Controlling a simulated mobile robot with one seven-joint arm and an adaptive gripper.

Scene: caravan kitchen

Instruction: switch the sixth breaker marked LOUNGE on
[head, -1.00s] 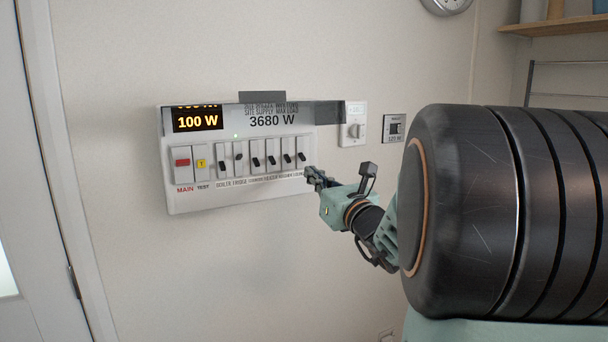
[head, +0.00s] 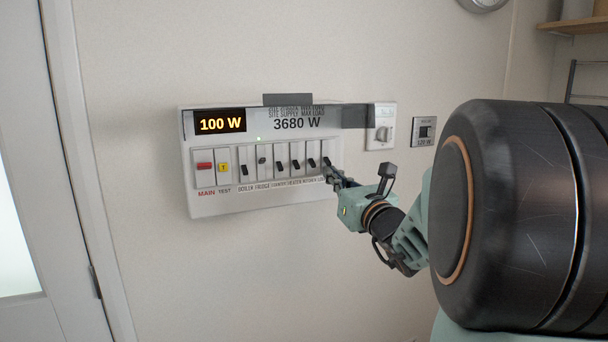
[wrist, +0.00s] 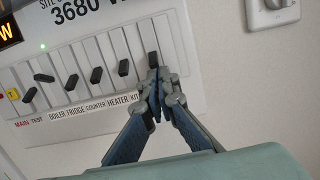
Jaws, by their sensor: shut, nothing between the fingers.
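The white breaker panel (head: 215,201) hangs on the wall, with a row of dark levers above the labels. The sixth breaker's lever (head: 327,161) is at the right end of the row; it also shows in the wrist view (wrist: 152,62). It looks low, like its neighbours, while the second lever (head: 262,160) sits higher. My gripper (head: 329,170) is shut and empty, its tips (wrist: 157,76) right at the lower end of the sixth lever; I cannot tell whether they touch. The gripper hides the LOUNGE label.
The lit display (head: 220,122) reads 100 W, beside a printed 3680 W. A red MAIN switch (head: 204,166) and a yellow TEST button (head: 223,167) are at the left. A knob plate (head: 381,127) and a small switch plate (head: 423,131) are to the right.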

